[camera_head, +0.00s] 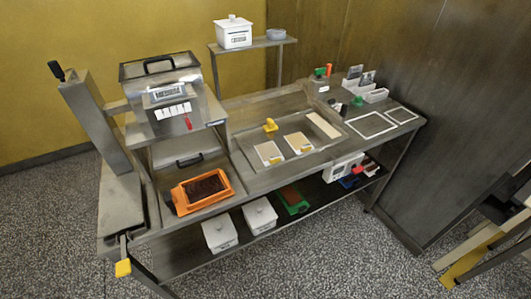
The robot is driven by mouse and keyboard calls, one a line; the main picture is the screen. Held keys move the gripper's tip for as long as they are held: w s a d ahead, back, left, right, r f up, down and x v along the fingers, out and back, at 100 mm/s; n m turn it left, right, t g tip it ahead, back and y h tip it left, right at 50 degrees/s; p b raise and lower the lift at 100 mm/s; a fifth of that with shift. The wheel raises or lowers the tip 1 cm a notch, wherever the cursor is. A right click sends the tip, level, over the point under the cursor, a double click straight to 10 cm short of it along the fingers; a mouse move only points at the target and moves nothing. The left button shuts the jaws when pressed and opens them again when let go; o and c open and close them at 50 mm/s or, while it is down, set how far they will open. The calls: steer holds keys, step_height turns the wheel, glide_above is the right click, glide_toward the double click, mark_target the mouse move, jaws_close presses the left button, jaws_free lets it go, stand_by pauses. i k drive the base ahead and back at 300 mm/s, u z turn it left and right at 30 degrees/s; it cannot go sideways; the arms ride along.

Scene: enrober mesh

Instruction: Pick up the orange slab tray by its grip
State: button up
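The orange slab tray (180,199) sits on the left part of the steel bench, in front of the machine with the lidded top. Its orange rim surrounds a dark brown slab (204,187). My gripper cannot be made out in this view, and nothing is seen touching the tray.
The machine (165,100) stands behind the tray. A lever with a yellow end (123,268) sticks out at the bench's front left. White boxes (220,233) and a green tray (292,200) sit on the lower shelf. The front floor looks clear.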

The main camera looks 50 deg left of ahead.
mark_target(192, 195)
steer(key=u, duration=1.85)
